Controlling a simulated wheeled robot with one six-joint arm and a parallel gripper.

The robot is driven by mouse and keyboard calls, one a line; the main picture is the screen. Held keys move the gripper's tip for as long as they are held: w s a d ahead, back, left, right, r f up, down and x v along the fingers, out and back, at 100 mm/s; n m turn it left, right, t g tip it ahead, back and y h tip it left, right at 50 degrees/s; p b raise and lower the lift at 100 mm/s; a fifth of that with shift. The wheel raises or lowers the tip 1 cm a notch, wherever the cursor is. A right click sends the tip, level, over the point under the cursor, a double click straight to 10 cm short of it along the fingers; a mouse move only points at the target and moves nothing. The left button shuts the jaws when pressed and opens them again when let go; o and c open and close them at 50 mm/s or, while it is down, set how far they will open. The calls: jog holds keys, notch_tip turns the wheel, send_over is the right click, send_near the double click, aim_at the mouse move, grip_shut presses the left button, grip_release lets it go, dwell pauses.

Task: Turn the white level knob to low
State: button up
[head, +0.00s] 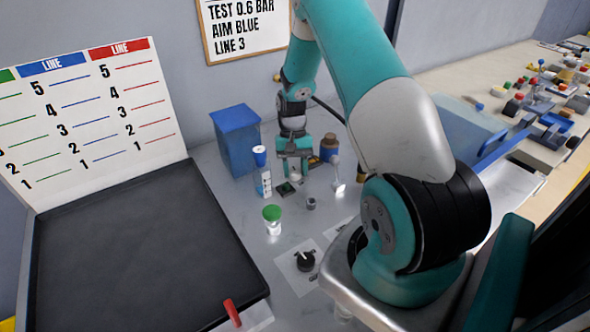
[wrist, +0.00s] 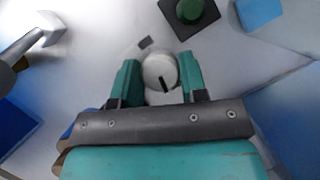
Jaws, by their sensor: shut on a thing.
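The white level knob (wrist: 157,68) sits between the two teal fingers of my gripper (wrist: 160,78) in the wrist view. The fingers are shut on its sides. A black pointer mark on the knob's face points toward the palm of my gripper, slightly to the right. A small dark mark (wrist: 145,42) lies on the panel just beyond the knob. In the head view my gripper (head: 294,166) points down at the back of the bench, and the knob is mostly hidden beneath it. I cannot read any low or high label.
A green button on a dark plate (wrist: 190,12) lies close to the knob. A green-capped jar (head: 272,219) and a black dial (head: 305,260) are nearer. A dark tray (head: 135,250) fills the left.

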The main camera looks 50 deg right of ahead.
jog(key=shift+n+h, duration=0.3)
jog(key=shift+n, duration=0.5)
jog(key=o, duration=0.9)
jog(key=shift+r, duration=0.1)
jog(key=b+v, duration=0.1)
jog(key=v, duration=0.7)
jog(key=b+v, duration=0.2)
jog(key=v, duration=0.7)
jog(key=shift+w+r, duration=0.1)
jog(key=shift+w, duration=0.2)
jog(key=shift+a, duration=0.15)
